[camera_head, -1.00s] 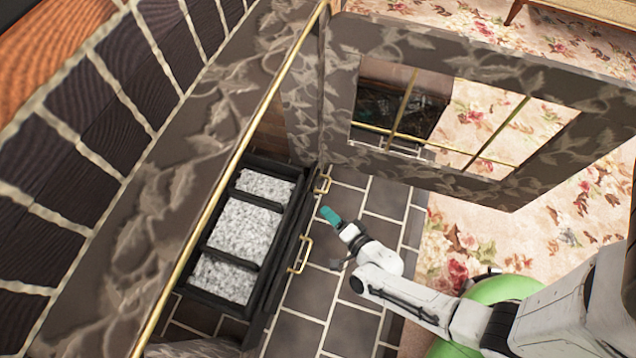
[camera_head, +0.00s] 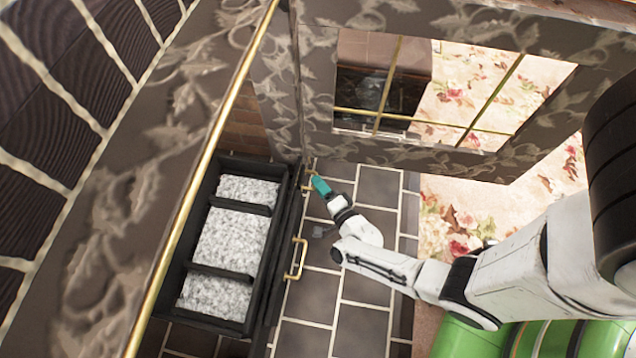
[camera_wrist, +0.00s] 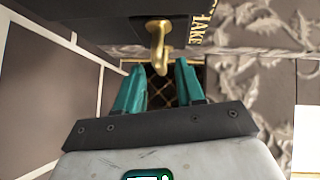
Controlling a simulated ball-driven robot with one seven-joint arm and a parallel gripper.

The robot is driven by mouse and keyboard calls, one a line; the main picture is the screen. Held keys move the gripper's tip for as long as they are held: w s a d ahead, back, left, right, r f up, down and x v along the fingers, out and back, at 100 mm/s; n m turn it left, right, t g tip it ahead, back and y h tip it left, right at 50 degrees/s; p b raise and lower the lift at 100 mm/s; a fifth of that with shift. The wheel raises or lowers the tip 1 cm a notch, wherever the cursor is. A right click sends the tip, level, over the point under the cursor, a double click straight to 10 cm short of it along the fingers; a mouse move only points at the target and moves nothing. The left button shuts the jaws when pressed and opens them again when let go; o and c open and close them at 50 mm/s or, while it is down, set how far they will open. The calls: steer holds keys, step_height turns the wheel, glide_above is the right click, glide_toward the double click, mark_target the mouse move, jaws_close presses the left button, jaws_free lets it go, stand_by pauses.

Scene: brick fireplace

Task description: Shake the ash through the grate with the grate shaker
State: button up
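The grate (camera_head: 236,205) is a black frame with grey-white ash (camera_head: 228,240) between its bars, low inside the fireplace. A small brass handle (camera_head: 309,182) sticks out at the far end of its front, and a larger brass handle (camera_head: 297,258) is nearer. In the wrist view, a hooked brass handle (camera_wrist: 158,38) hangs beside gold lettering ending in "HAKE", likely the shaker. My teal-fingered gripper (camera_head: 320,186) is beside the far handle. In the wrist view, my gripper (camera_wrist: 158,72) is open, with the hook just beyond and between its fingertips. I cannot tell whether they touch.
An open patterned door panel with a brass-barred window (camera_head: 420,115) stands behind my gripper. A brass-edged stone surround (camera_head: 190,235) rises left of the grate.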

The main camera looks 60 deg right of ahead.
steer(key=shift+x, duration=0.8)
steer(key=shift+c, duration=0.2)
jaws_close()
